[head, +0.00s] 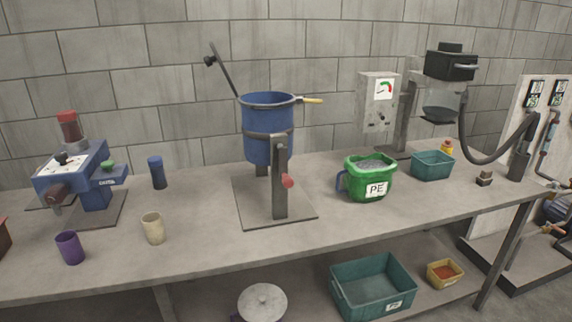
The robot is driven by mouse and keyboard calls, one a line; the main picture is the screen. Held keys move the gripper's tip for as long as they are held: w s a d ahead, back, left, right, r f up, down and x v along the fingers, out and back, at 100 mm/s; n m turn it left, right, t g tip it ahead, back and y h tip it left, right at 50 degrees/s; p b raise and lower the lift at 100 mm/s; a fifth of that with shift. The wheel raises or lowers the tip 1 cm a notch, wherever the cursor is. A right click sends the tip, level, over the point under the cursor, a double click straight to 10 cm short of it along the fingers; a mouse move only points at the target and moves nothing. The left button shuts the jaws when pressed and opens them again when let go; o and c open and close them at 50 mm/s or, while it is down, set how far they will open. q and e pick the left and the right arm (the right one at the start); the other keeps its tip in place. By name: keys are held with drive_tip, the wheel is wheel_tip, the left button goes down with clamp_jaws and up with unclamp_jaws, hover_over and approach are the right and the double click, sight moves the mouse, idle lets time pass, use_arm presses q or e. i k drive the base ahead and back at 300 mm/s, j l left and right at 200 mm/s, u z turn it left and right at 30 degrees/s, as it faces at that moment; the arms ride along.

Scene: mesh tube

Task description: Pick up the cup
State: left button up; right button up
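Several cup-like things stand on the grey workbench (200,207). A cream cup (153,229) stands upright near the front edge, left of the middle. A purple cup (70,248) stands to its left, also near the front edge. A dark blue cup-like cylinder (157,173) stands farther back, beside the blue machine. I cannot tell which one the task means. A green jug (369,179) labelled PE, with a blue handle and grey contents, stands right of the middle. Neither of my grippers is in view.
A blue drum on a stand (268,128) rises mid-bench, with a lever and yellow handle. A blue machine (85,172) stands at left. A teal bin (432,165) and a hopper machine (449,72) are at right. The lower shelf holds bins and a lid (262,301).

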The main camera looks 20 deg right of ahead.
sight(68, 242)
drive_tip(key=j+z, duration=0.15)
drive_tip(key=j, duration=0.35)
drive_tip(key=k+j+z, duration=0.1)
drive_tip(key=j, duration=0.35)
drive_tip(key=k+j+z, duration=0.15)
drive_tip(key=j, duration=0.3)
drive_tip(key=k+j+z, duration=0.15)
drive_tip(key=j, duration=0.35)
drive_tip(key=k+j+z, duration=0.1)
drive_tip(key=j, duration=0.35)
drive_tip(key=k+j+z, duration=0.15)
drive_tip(key=j, duration=0.25)
drive_tip(key=k+j+z, duration=0.15)
drive_tip(key=j, duration=0.3)
drive_tip(key=k+j+z, duration=0.15)
drive_tip(key=k+j, duration=0.1)
drive_tip(key=j, duration=0.1)
